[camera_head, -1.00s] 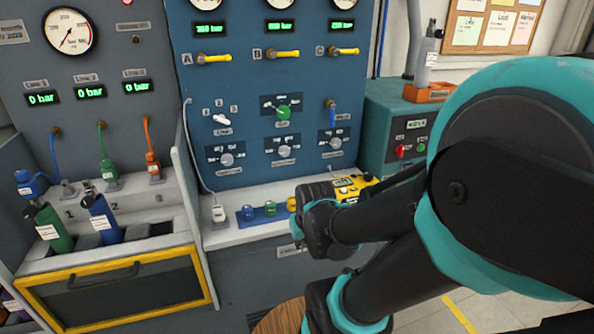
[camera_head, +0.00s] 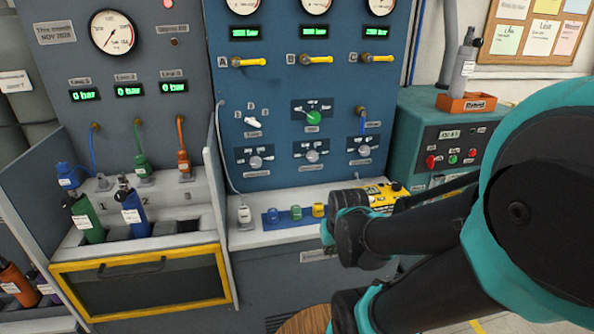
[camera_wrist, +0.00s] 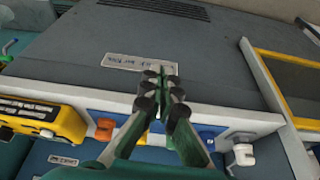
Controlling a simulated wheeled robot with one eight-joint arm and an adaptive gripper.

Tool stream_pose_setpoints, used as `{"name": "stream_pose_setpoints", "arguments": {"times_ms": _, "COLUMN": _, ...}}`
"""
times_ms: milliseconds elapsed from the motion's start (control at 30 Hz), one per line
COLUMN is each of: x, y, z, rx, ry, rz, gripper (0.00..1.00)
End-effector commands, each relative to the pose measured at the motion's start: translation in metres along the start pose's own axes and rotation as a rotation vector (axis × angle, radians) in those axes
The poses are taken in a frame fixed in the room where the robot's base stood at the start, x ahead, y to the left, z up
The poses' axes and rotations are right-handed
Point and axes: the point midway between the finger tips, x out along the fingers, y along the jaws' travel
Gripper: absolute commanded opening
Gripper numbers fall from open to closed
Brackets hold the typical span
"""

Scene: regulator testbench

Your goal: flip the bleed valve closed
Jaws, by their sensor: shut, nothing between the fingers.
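A short blue lever (camera_head: 362,122) hangs straight down at the right side of the blue panel, beside a small label too small to read. It looks like the bleed valve. It is not visible in the wrist view. My gripper (camera_wrist: 158,78) is shut and empty in the wrist view, its fingertips together over the grey front of the bench. In the head view my forearm and wrist stand in front of the bench ledge, below and apart from the blue lever. The fingers are mostly hidden there.
Yellow valve handles (camera_head: 314,60) run in a row above. A green knob (camera_head: 313,117) is left of the lever. A yellow device (camera_head: 377,193) and small coloured blocks (camera_head: 295,212) sit on the ledge (camera_head: 265,237). A teal cabinet (camera_head: 410,115) stands to the right.

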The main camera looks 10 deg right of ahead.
Motion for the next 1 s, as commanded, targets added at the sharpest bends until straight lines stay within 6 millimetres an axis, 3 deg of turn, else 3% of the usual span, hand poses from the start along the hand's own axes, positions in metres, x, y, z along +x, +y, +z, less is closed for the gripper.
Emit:
{"name": "stream_pose_setpoints", "arguments": {"times_ms": 167, "x": -0.011, "y": 0.008, "z": -0.038, "rx": -0.016, "ry": 0.013, "rz": 0.033, "gripper": 0.00}}
{"name": "stream_pose_setpoints", "arguments": {"times_ms": 367, "x": -0.047, "y": 0.030, "z": -0.133, "rx": -0.062, "ry": 0.045, "rz": 0.124, "gripper": 0.00}}
{"name": "stream_pose_setpoints", "arguments": {"times_ms": 500, "x": -0.082, "y": 0.047, "z": -0.203, "rx": -0.100, "ry": 0.070, "rz": 0.195, "gripper": 0.00}}
{"name": "stream_pose_setpoints", "arguments": {"times_ms": 700, "x": -0.138, "y": 0.069, "z": -0.290, "rx": -0.157, "ry": 0.103, "rz": 0.291, "gripper": 0.00}}
{"name": "stream_pose_setpoints", "arguments": {"times_ms": 833, "x": -0.170, "y": 0.080, "z": -0.330, "rx": -0.187, "ry": 0.118, "rz": 0.340, "gripper": 0.00}}
{"name": "stream_pose_setpoints", "arguments": {"times_ms": 1000, "x": -0.196, "y": 0.088, "z": -0.360, "rx": -0.212, "ry": 0.131, "rz": 0.379, "gripper": 0.00}}
